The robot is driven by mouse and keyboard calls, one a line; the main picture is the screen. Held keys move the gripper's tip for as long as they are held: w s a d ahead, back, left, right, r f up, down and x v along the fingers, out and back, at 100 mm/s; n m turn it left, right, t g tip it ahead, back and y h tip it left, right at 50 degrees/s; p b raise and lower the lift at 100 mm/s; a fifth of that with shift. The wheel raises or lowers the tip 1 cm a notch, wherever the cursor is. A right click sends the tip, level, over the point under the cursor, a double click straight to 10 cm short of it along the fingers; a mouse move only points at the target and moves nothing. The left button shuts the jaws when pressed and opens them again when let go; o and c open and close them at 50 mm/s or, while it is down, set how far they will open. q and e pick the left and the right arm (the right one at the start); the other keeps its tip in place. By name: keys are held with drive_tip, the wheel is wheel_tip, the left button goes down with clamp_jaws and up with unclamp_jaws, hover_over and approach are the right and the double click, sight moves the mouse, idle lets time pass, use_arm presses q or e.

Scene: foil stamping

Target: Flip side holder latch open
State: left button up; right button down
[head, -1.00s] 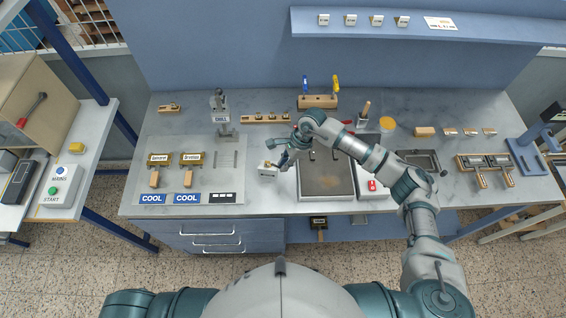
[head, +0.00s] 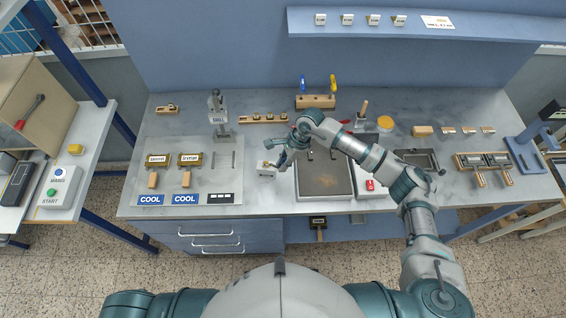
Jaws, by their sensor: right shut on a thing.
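A small pale block-like holder (head: 265,172) stands on the worktop left of the dark hot plate, with a small brass-coloured part on its top. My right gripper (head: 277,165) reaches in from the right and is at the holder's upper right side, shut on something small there. The fingers and the latch are too small to make out, so I cannot tell the latch's position. My left gripper is not in view.
The dark plate (head: 325,180) lies under my right forearm. A grey upright press (head: 219,118) stands behind. The worktop's front edge is close to the holder.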

drive_tip(key=c, duration=1.2)
unclamp_jaws()
drive_tip(key=shift+d, duration=0.15)
drive_tip(key=v, duration=1.2)
